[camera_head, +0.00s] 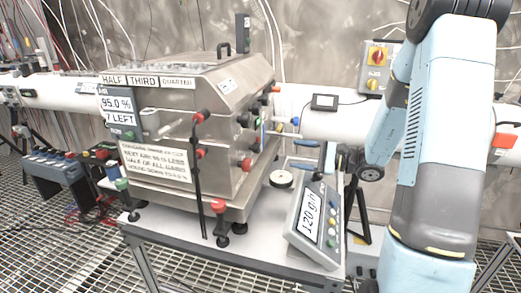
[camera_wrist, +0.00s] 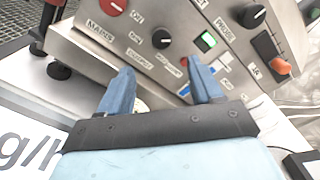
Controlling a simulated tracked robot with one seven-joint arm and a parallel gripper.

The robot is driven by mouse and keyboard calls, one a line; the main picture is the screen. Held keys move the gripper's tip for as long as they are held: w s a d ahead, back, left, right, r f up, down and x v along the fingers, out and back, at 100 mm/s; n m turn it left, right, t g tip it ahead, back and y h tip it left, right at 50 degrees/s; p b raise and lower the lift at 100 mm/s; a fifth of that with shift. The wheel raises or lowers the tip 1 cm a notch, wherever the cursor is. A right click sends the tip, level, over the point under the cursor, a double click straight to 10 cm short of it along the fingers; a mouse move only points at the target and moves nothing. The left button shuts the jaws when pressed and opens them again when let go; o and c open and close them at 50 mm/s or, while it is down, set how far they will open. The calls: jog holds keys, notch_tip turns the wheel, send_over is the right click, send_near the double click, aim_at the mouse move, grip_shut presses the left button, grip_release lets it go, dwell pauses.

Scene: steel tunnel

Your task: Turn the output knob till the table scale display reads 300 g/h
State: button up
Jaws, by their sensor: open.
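The table scale display (camera_head: 312,212) reads "120 g/h" on the grey sloped scale unit at the table's front right. Part of "g/h" shows at lower left in the wrist view (camera_wrist: 28,150). My gripper (camera_head: 302,154) is open and empty beside the right side of the steel machine. In the wrist view my gripper's blue fingers (camera_wrist: 161,65) point at a metal panel. A black knob (camera_wrist: 161,39) sits just beyond the gap between the fingertips, apart from them. Another black knob (camera_wrist: 253,15) is at upper right. The labels are too small to say surely which is the output knob.
The panel also bears a red knob (camera_wrist: 113,5), a green-lit switch (camera_wrist: 207,41) and an orange-tipped control (camera_wrist: 280,65). The steel machine (camera_head: 190,85) fills the table's left side. A white pipe (camera_head: 345,125) runs behind. A round dial (camera_head: 281,178) lies on the tabletop.

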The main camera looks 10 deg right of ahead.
aim_at(259, 149)
jog(key=x, duration=1.3)
jog(key=shift+w+a+r, duration=0.1)
jog(key=shift+w+a, duration=0.05)
jog(key=shift+a, duration=0.15)
